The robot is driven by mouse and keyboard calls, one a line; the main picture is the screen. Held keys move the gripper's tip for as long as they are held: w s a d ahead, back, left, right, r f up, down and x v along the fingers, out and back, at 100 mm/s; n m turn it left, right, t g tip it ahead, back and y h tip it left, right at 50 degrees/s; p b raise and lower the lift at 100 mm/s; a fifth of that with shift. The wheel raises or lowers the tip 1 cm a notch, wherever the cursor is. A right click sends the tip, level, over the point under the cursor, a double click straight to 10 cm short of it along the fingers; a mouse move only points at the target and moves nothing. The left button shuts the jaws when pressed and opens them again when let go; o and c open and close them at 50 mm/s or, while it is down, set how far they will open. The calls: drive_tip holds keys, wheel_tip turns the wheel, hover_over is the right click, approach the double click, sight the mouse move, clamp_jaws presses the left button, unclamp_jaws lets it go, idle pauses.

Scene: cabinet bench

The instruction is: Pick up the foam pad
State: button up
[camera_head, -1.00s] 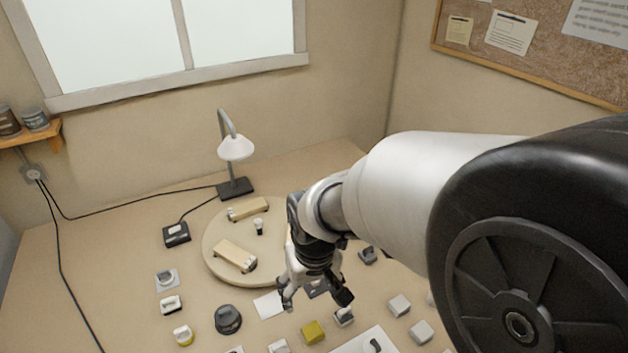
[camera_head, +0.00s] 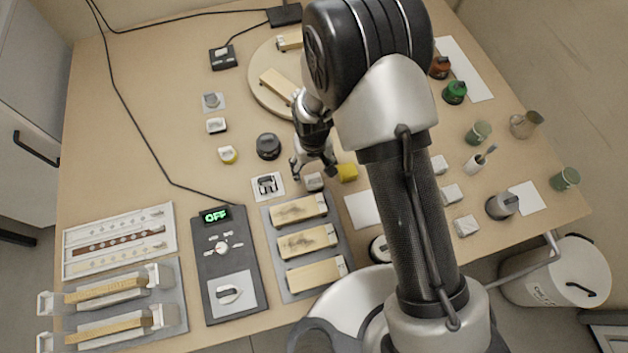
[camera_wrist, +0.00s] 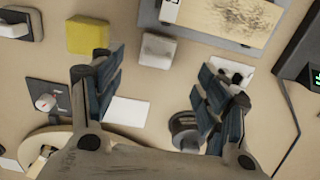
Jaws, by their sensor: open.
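A pale block (camera_head: 314,182) lies on the bench just in front of my gripper (camera_head: 315,172), with a yellow block (camera_head: 347,173) to its right. The pale block looks most like the foam pad, but I cannot be sure which of the two it is. In the wrist view the pale block (camera_wrist: 157,50) lies ahead of the gap between my fingers, and the yellow block (camera_wrist: 88,36) is ahead of the left finger. My gripper (camera_wrist: 161,78) is open and empty, its fingers spread wide. The gripper partly hides the pale block's far side in the head view.
A dark tray with wooden blocks (camera_head: 301,241) lies close in front of the pale block. A black round knob (camera_head: 268,146) and a white plate with a dark fitting (camera_head: 267,186) are to the left. A round wooden board (camera_head: 262,97) is behind. Several pale blocks (camera_head: 452,193) lie right.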

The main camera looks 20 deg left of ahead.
sight(314, 176)
drive_tip(key=f, duration=0.3)
drive_tip(key=f+b, duration=0.1)
drive_tip(key=f, duration=0.2)
drive_tip(key=f+b, duration=0.1)
drive_tip(key=f, duration=0.2)
drive_tip(key=shift+w+a, duration=0.1)
drive_tip(key=shift+w, duration=0.2)
drive_tip(key=c, duration=1)
drive_tip(key=shift+r, duration=0.15)
wheel_tip(314, 176, up, 20)
drive_tip(key=p, duration=0.4)
drive_tip(key=o, duration=0.4)
drive_tip(key=c, duration=0.4)
